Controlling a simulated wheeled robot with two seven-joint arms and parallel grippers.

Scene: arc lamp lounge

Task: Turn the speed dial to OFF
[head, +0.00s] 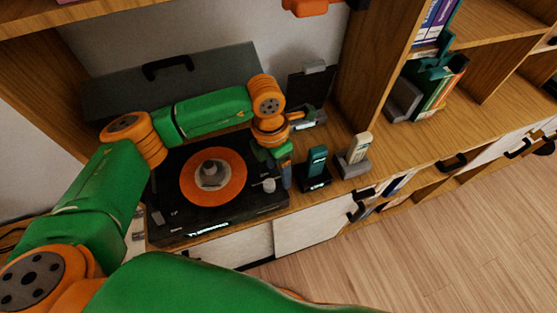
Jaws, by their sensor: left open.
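A black turntable (232,211) with an orange record (224,194) stands on the wooden cabinet. A small pale knob (268,185), which looks like the speed dial, is at the right side of its deck. Its markings and pointer are too small to read. My left arm reaches over the turntable from the left. My left gripper (284,172) points down beside the turntable's right edge, just right of the knob. It is open and holds nothing visible; the gap between its fingers is hard to make out. My right gripper is not in view.
The raised dark lid (170,80) stands behind the turntable. A teal handset (317,160) and a cream handset (359,148) stand in cradles to the right. A wooden upright (372,70) rises behind them. Books (440,95) sit further right.

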